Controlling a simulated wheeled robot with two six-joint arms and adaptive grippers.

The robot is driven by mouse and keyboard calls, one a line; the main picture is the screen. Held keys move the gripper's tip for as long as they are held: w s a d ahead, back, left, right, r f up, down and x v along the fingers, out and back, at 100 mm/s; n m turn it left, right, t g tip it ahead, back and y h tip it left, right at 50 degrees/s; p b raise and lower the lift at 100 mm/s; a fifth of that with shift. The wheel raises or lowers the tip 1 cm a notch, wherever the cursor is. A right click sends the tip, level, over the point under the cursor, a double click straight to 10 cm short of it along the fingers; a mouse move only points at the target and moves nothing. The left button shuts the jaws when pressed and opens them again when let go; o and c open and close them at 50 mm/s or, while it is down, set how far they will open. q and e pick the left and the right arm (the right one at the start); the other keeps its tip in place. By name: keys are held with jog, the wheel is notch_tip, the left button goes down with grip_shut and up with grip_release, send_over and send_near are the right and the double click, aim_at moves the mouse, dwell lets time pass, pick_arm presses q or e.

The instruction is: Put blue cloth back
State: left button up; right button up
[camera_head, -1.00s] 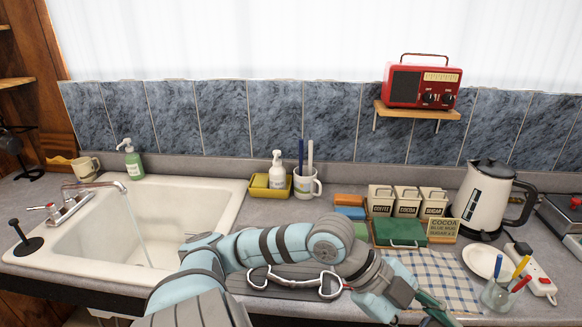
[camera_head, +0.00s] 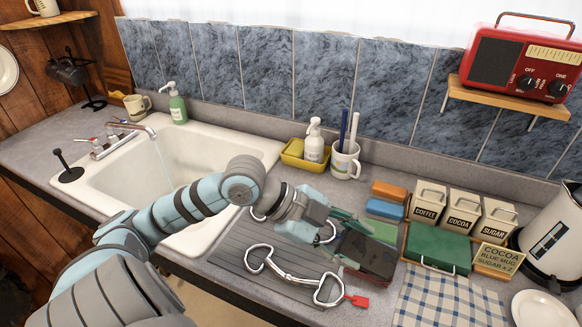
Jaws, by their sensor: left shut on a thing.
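A small blue folded cloth or sponge (camera_head: 385,209) lies at the back of the counter, between an orange one (camera_head: 389,190) and a green one (camera_head: 382,230). A blue-and-white checked cloth (camera_head: 445,302) lies flat at the front right. My left gripper (camera_head: 352,226) is over the right end of the drainboard. It is shut on a dark block-like thing with a reddish lower edge (camera_head: 372,257), partly hidden by the fingers. I cannot tell what that thing is. My right gripper is not in view.
A metal bit with a red tag (camera_head: 290,277) lies on the grooved drainboard (camera_head: 222,262). A mug with sticks (camera_head: 345,161) stands behind. Water runs in the sink (camera_head: 205,140).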

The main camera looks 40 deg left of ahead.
pick_arm(q)
jog(key=w+a+r+n+t+y+p, duration=0.1)
jog(key=w+a+r+n+t+y, duration=0.2)
jog(key=w+a+n+y, duration=0.4)
jog(key=w+a+r+n+t+y+p, duration=0.2)
jog(key=w+a+n+y, duration=0.5)
jog(key=a+n, duration=0.6)
jog(key=shift+w+a+r+n+t, duration=0.3)
jog(key=shift+w+a+r+t, duration=0.3)
jog(key=shift+a, duration=0.45)
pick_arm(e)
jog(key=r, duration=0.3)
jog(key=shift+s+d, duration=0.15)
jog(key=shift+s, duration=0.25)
pick_arm(q)
jog(key=shift+s, duration=0.2)
notch_tip(320, 180, down, 20)
jog(key=shift+w+r+b, duration=0.1)
jog(key=shift+r+b, duration=0.15)
jog(key=shift+b, duration=0.9)
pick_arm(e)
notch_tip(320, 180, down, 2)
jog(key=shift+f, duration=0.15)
pick_arm(q)
jog(key=shift+f, duration=0.1)
jog(key=o, duration=1.2)
jog(key=shift+o, duration=0.2)
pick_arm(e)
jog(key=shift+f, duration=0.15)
